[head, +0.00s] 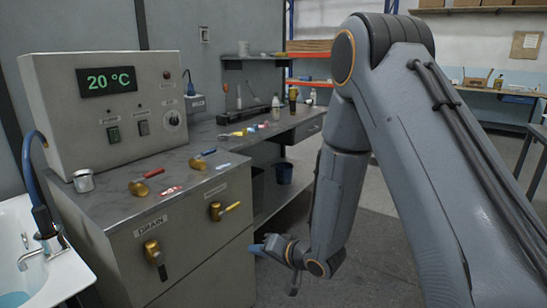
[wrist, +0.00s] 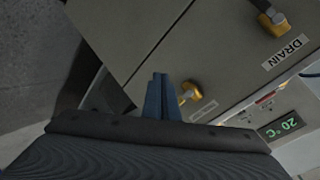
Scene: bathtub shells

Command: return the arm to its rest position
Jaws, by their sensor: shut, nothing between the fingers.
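My gripper (head: 257,249) is low in the head view, in front of the right part of the grey cabinet (head: 196,250). Its blue fingers are together and hold nothing. In the wrist view the shut fingers (wrist: 161,97) point toward the cabinet front, beside a brass valve (wrist: 190,96); I cannot tell the exact gap. My arm rises from the gripper to a high bent elbow and fills the right of the head view.
More valves (head: 139,187) and a metal cup (head: 83,181) stand on top. A white tub (head: 62,272) is at left.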

